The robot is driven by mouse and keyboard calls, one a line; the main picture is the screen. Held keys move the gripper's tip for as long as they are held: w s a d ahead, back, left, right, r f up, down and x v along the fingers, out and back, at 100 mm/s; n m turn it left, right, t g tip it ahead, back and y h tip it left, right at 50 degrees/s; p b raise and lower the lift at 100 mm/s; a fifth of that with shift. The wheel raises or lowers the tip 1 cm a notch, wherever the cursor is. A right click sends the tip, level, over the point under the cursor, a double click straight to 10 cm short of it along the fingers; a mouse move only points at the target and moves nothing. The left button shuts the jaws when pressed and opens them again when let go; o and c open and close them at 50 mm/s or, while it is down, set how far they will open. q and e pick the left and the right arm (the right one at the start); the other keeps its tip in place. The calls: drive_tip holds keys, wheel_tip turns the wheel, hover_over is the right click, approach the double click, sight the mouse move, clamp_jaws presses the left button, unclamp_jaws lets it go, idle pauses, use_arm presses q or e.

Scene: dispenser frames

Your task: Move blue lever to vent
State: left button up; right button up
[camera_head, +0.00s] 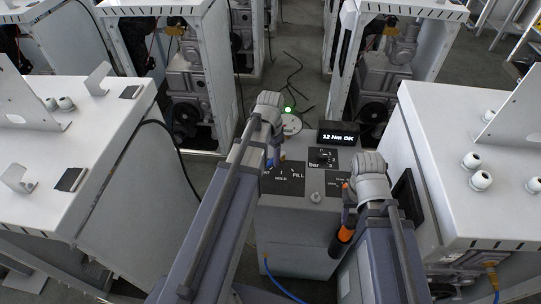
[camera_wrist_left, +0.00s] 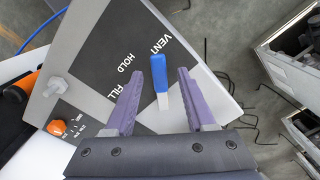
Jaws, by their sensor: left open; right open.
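The blue lever (camera_wrist_left: 159,78) has a blue grip and a pale shaft. It lies over a dark plate (camera_wrist_left: 107,72) printed VENT, HOLD and FILL. In the left wrist view its blue end is close to the word VENT. My left gripper (camera_wrist_left: 157,85) is open, with one purple finger on each side of the lever and visible gaps between. In the head view my left gripper (camera_head: 273,160) is over the left of the cabinet top, and the lever cannot be made out clearly. My right gripper (camera_head: 347,197) is open near the panel's right edge; its fingers are mostly hidden.
The grey cabinet (camera_head: 290,225) carries a display (camera_head: 338,136) reading "12 Nm OK" and a bar knob (camera_head: 322,156). An orange-and-black tool (camera_head: 342,238) is at its right front. White frames (camera_head: 60,150) flank it closely. An orange knob (camera_wrist_left: 57,127) sits near the plate.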

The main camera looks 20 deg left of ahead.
sight(271, 162)
use_arm(q)
wheel_tip(271, 162, up, 7)
drive_tip(key=p, duration=0.6)
drive_tip(key=shift+r+p, duration=0.1)
drive_tip(key=shift+p, duration=0.2)
drive_tip(key=shift+d, duration=0.1)
drive_tip(key=s+d, duration=0.6)
drive_tip(key=d, duration=0.3)
drive_tip(key=s+d+n+y, duration=0.1)
drive_tip(key=s+d, duration=0.5)
drive_tip(key=d, duration=0.3)
drive_tip(key=shift+s, duration=0.2)
idle(2.3)
